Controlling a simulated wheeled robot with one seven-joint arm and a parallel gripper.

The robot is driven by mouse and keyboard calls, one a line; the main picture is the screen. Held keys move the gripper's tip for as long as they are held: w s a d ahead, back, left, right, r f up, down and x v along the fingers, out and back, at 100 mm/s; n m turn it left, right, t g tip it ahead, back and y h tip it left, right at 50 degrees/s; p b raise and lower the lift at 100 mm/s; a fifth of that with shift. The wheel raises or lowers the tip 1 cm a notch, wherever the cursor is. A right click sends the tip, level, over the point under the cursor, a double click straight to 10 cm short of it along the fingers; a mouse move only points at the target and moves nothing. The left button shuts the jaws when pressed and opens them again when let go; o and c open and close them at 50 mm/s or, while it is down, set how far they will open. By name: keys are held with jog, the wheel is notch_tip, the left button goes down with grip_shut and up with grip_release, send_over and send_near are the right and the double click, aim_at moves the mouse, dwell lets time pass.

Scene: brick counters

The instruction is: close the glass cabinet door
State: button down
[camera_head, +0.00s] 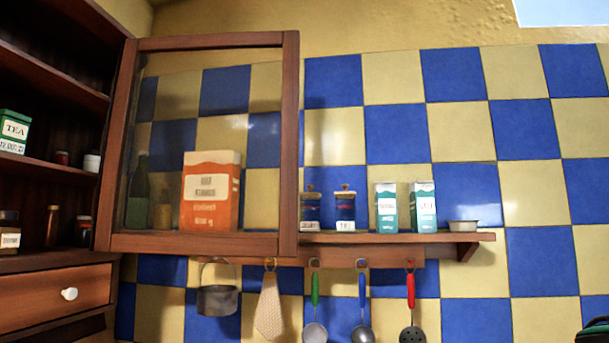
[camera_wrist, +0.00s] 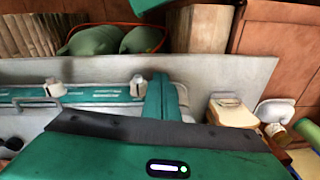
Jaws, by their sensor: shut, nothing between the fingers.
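The glass cabinet door (camera_head: 289,140) has a reddish-brown wooden frame and a clear pane. In the head view it stands wide open, its left side against the open cabinet (camera_head: 108,165) and its right side out over the tiled wall. My gripper (camera_wrist: 163,98) shows in the wrist view as teal fingers beyond its dark-edged teal body. It is shut and empty. The door is not recognisable in the wrist view, and the fingers are not visible in the head view, so their distance from the door cannot be told.
Behind the glass, an orange-and-white box (camera_head: 211,190) and a dark bottle stand near the wall shelf (camera_head: 400,237). Jars and cartons stand farther right. A small pot (camera_head: 217,300) and utensils hang below. A drawer (camera_head: 50,298) lies under the cabinet. Counter items crowd the wrist view.

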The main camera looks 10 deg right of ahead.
jog(key=w+a+r+t+y, duration=0.4)
jog(key=w+r, duration=0.7)
jog(key=r, duration=0.8)
jog(key=w+a+r+t+y, duration=0.2)
jog(key=w+a+r+y, duration=0.4)
jog(key=w+r, duration=0.9)
jog(key=w+a+r+t+y, duration=0.3)
jog(key=w+a+r+y, duration=0.3)
jog(key=r, duration=1.7)
jog(key=w+a+h, duration=0.1)
jog(key=w+a, duration=0.2)
jog(key=a, duration=0.5)
jog(key=shift+w+r+m, duration=0.15)
jog(key=shift+w+m, duration=0.15)
jog(key=shift+w, duration=0.05)
jog(key=shift+a, duration=0.2)
